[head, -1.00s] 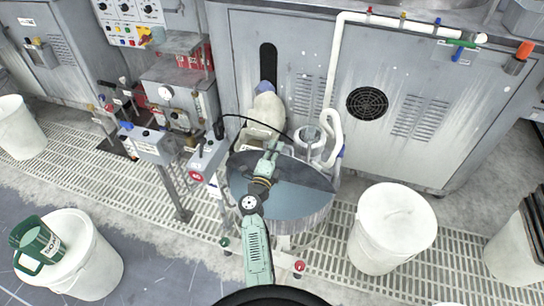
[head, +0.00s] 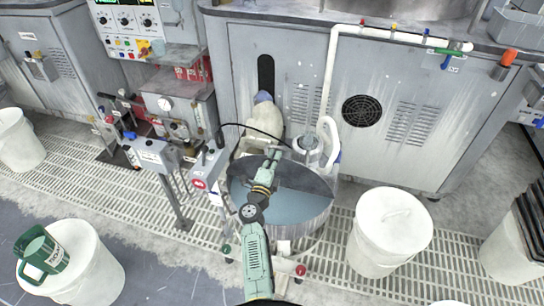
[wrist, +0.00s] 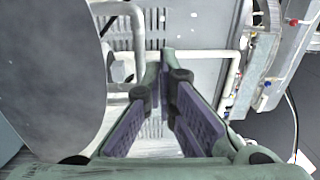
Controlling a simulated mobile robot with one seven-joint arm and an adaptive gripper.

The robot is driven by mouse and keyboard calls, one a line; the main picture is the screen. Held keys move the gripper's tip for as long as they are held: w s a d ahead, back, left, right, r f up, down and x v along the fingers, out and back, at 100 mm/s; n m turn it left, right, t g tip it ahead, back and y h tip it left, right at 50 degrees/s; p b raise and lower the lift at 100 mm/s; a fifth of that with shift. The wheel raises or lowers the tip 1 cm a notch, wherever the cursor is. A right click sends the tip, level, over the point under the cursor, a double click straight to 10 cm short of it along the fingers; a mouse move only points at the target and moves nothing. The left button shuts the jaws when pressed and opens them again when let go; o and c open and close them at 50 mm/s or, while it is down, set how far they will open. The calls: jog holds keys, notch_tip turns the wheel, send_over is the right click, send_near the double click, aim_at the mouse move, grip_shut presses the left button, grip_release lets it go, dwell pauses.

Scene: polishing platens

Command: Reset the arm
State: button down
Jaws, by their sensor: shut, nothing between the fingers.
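My gripper (head: 275,156) is at the end of my green arm, which reaches from the bottom of the head view over a round grey tub (head: 290,236). The tub holds bluish liquid (head: 292,205). The gripper appears above the tub's far part, in front of a dark half cover (head: 305,178). In the wrist view, my gripper's two fingers (wrist: 159,72) with purple pads run close together to their tips. They are shut with nothing between them. How high the gripper is above the tub cannot be told.
A white lidded bucket (head: 390,235) stands right of the tub. A control box on a post (head: 152,150) and a grey box with a red button (head: 207,165) stand left. A grey cabinet (head: 400,85) with a white pipe (head: 328,75) is behind. A green jug (head: 42,250) sits on another bucket.

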jog(key=r+v, duration=0.2)
jog(key=v, duration=0.7)
jog(key=shift+s+a+r+p, duration=0.15)
jog(key=shift+s+p, duration=0.2)
jog(key=shift+s, duration=0.15)
